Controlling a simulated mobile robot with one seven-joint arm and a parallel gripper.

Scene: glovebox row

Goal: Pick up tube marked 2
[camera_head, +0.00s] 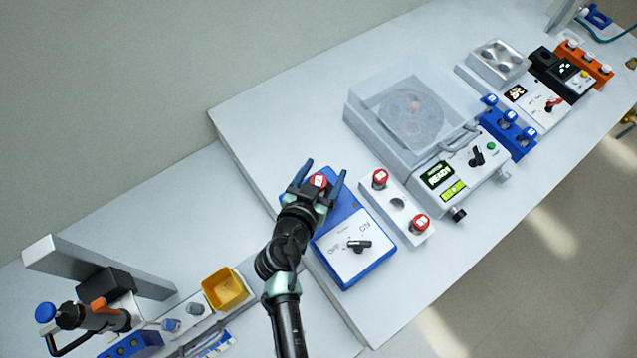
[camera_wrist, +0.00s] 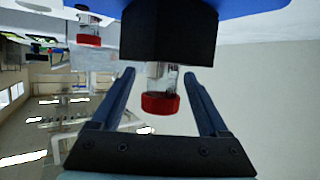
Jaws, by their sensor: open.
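A red-capped tube (camera_head: 319,180) stands in the dark holder on top of a blue mixer (camera_head: 376,265). Its label is too small for me to read. My gripper (camera_head: 325,168) is open, with one finger on each side of this cap. In the wrist view the same red-capped tube (camera_wrist: 160,102) hangs upside down in the picture between the two open fingers of my gripper (camera_wrist: 159,76), with gaps to both sides. Two more red-capped tubes, one at the back (camera_head: 380,179) and one at the front (camera_head: 420,222), stand in a white rack (camera_head: 398,204); their numbers are not clear.
A clear-lidded centrifuge (camera_head: 408,115) stands right of the white rack. A blue rack (camera_head: 508,134) with blue-capped tubes is beyond it. A yellow bin (camera_head: 226,289) sits at lower left. The table behind the mixer is clear.

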